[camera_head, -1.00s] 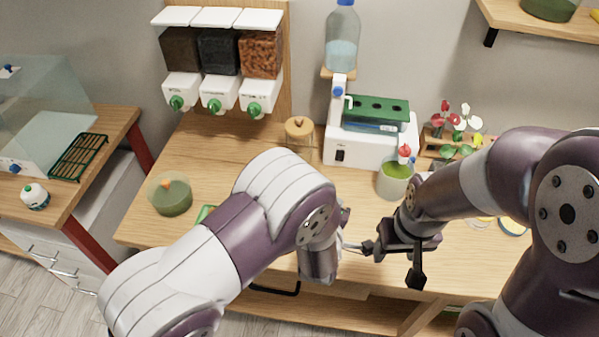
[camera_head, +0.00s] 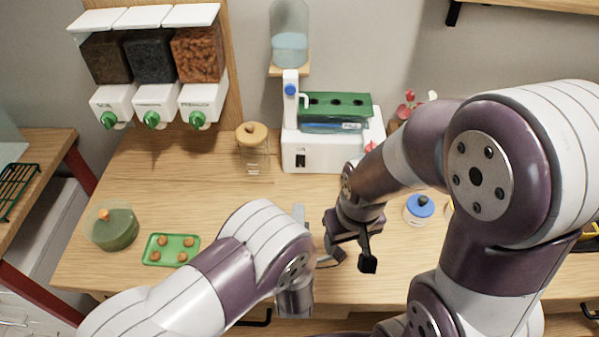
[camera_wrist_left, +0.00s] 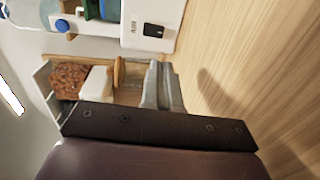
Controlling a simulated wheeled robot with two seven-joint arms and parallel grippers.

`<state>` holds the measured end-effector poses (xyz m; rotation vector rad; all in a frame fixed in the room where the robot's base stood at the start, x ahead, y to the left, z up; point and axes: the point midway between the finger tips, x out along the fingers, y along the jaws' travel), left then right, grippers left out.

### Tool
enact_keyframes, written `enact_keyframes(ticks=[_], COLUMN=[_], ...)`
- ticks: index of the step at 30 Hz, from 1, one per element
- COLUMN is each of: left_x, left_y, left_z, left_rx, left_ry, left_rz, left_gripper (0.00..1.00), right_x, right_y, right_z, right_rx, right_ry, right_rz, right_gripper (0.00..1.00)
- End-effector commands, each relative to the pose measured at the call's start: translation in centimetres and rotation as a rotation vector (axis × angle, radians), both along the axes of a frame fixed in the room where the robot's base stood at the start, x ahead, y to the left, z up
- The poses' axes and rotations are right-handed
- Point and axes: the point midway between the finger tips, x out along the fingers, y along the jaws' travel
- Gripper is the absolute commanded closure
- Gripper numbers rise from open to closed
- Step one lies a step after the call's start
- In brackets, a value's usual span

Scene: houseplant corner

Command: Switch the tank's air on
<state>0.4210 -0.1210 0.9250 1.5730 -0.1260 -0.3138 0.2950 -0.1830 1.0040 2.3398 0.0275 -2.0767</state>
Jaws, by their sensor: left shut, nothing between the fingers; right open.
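The tank (camera_head: 335,122) has a green lid and stands on a white base (camera_head: 340,155) at the back of the table. A small black rocker switch (camera_head: 300,161) is on the base's front face, left side; it also shows in the left wrist view (camera_wrist_left: 153,31). I cannot tell which way it is set. My left gripper (camera_head: 298,213) is shut and empty, in front of the base and apart from the switch. Its grey fingers (camera_wrist_left: 163,88) show together in the wrist view. My right gripper (camera_head: 350,255) is open and empty over the table's front right.
A lidded jar (camera_head: 254,155) stands left of the base. A green tray (camera_head: 158,259) with brown pieces and a green bowl (camera_head: 112,230) are at left. Dispensers (camera_head: 155,100) hang at back left.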

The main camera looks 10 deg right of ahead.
Motion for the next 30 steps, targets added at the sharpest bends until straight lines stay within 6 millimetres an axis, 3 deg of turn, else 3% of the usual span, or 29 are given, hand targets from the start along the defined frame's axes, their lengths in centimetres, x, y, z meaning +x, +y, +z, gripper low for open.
enact_keyframes(ticks=[7, 21, 30], left_x=[1.9, 11.1, 13.4], left_y=[-0.5, -3.1, -3.8], left_z=[-0.1, -1.2, -1.6], left_rx=[0.001, 0.001, 0.002], left_ry=[0.001, 0.0, -0.001], left_rz=[0.003, 0.002, 0.0], left_gripper=[1.0, 1.0, 1.0], right_x=[0.0, 0.0, 0.0], right_y=[0.0, 0.0, 0.0], right_z=[0.4, 2.0, 2.3], right_rx=[0.0, 0.0, 0.0], right_ry=[0.0, 0.0, 0.0], right_rz=[0.0, 0.0, 0.0], right_gripper=[0.43, 0.43, 0.43])
